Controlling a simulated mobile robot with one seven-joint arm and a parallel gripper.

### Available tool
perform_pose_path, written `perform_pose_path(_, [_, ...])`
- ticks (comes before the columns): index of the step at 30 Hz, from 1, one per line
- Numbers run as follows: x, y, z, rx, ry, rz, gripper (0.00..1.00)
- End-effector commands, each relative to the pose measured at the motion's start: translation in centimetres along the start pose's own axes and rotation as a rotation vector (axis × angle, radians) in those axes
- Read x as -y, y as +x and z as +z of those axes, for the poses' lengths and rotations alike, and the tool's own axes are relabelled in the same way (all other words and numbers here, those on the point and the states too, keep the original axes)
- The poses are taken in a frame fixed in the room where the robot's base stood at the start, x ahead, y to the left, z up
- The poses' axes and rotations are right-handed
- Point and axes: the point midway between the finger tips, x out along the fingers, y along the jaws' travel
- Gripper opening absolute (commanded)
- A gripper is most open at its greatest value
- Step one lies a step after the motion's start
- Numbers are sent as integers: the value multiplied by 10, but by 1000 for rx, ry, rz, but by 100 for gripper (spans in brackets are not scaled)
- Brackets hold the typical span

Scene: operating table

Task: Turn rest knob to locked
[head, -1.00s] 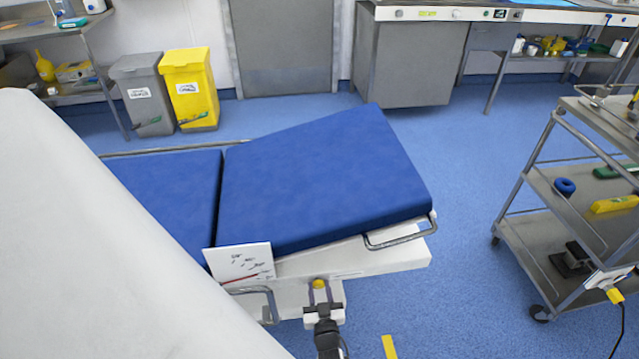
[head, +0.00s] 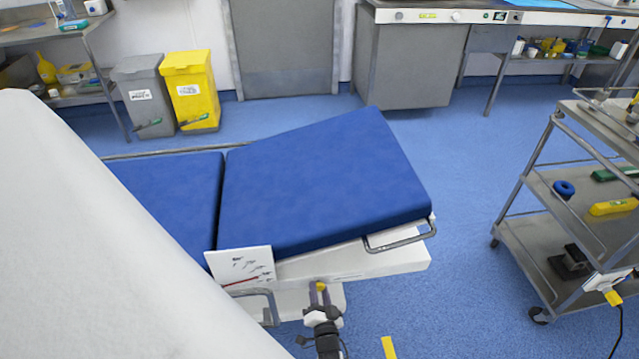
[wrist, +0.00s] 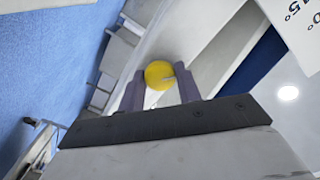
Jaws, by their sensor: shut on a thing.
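The rest knob (wrist: 159,74) is round and yellow, with a small pale pointer mark on its face. It sits on the white side rail of the operating table. It also shows small in the head view (head: 321,286). My gripper (wrist: 160,92) has its two purple-grey fingers on either side of the knob and is shut on it. The operating table has a blue padded section (head: 325,180) tilted up at its right end. A white card (head: 243,266) with angle marks stands at the table's side, left of my gripper. The knob's lock markings cannot be read.
A metal bar handle (head: 268,300) is just left of my gripper. A steel trolley (head: 570,215) with tools stands at the right. A grey bin (head: 143,92) and a yellow bin (head: 190,90) stand at the back wall.

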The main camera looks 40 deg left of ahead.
Motion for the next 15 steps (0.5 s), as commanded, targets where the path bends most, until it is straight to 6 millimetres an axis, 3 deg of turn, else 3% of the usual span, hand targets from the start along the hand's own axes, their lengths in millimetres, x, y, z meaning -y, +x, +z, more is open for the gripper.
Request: perform_pose_path(15, [1, 1, -2, -2, 485, -2, 11])
